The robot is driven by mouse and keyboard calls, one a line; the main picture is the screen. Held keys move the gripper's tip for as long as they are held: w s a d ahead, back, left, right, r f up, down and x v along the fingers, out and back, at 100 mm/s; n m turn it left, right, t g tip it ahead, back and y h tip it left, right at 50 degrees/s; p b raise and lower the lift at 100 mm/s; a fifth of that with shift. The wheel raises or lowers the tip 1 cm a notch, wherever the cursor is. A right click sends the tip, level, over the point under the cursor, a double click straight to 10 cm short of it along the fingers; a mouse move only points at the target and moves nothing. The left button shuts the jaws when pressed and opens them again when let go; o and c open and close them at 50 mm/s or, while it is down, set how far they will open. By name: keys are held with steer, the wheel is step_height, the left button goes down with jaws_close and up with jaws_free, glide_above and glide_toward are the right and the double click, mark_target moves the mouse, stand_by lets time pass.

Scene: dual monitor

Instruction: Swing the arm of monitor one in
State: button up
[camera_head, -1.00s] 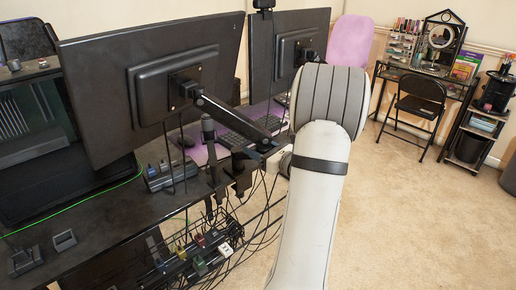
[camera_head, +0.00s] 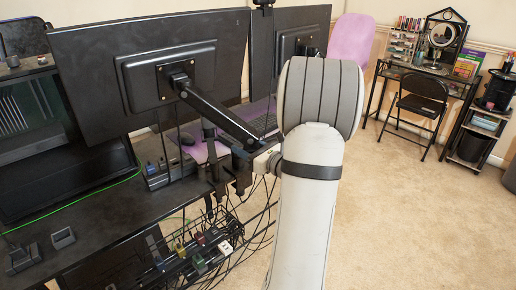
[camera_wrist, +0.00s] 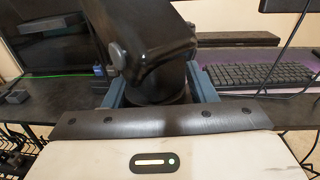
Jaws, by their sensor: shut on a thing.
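The near monitor (camera_head: 85,75) shows its black back at the left of the head view, mounted on a black monitor arm (camera_head: 228,118). A second monitor (camera_head: 262,65) on its own mount stands behind it to the right. Which is monitor one is not marked. In the wrist view, the blue-grey fingers of my gripper (camera_wrist: 160,82) are shut on either side of a black joint of the monitor arm (camera_wrist: 145,35). In the head view my own arm hides most of the gripper, whose pale edge shows at the near monitor arm's right end.
The black desk (camera_head: 110,220) has a keyboard (camera_wrist: 260,75) on its far side. A cable tray (camera_head: 200,250) with plugs and loose cables hangs below its edge. A folding chair (camera_head: 420,100) and a vanity table stand at the back right. Carpet to the right is clear.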

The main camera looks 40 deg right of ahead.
steer(key=shift+o, duration=0.2)
steer(key=a, duration=0.1)
steer(key=w+a, duration=0.1)
steer(key=shift+a+f, duration=0.2)
steer(key=shift+a, duration=0.1)
steer(key=o, duration=1.2)
steer(key=shift+a, duration=0.1)
steer(key=shift+d, duration=0.2)
steer(key=shift+s, duration=0.1)
